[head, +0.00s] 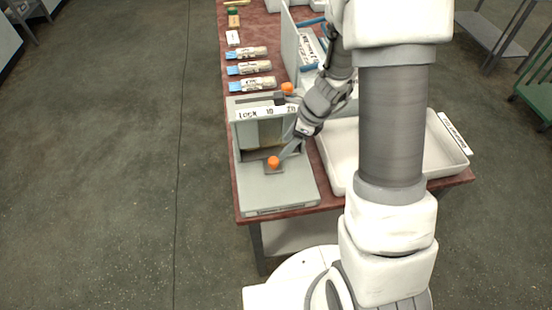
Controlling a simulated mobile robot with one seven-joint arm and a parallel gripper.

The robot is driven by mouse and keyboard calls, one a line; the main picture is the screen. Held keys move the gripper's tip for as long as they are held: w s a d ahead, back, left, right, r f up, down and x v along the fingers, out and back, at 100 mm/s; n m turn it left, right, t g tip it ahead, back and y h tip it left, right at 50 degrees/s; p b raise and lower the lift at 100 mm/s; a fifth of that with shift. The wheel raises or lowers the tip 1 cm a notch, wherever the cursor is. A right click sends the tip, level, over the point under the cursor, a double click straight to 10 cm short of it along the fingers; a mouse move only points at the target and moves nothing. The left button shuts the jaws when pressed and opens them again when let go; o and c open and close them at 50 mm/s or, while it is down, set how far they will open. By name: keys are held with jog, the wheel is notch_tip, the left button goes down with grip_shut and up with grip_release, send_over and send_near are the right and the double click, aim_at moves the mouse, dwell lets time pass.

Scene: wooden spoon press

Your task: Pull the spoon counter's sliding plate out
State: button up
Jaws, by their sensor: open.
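The spoon counter (276,194) is a grey box-like device at the front left of the table, with a white printed label (262,113) and a recessed opening below it. A flat grey base extends toward me. An orange knob (273,161) stands on a small dark mount on this base. A second orange knob (287,88) is at the upper back. Which part is the sliding plate is hard to tell. My gripper (288,150) is open, reaching down from the right, its fingers close beside the front knob; contact cannot be made out.
A white tray (461,158) stands right of the counter, behind my arm. Several blue-ended bundles (249,69) lie along the table's left edge. A grey upright panel (290,46) stands behind. The floor to the left is clear.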

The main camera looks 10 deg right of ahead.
aim_at(274, 160)
jog(key=b+x, duration=0.1)
jog(key=x, duration=0.7)
jog(key=shift+a, duration=0.1)
grip_shut()
jog(key=shift+w, duration=0.1)
dwell(1.1)
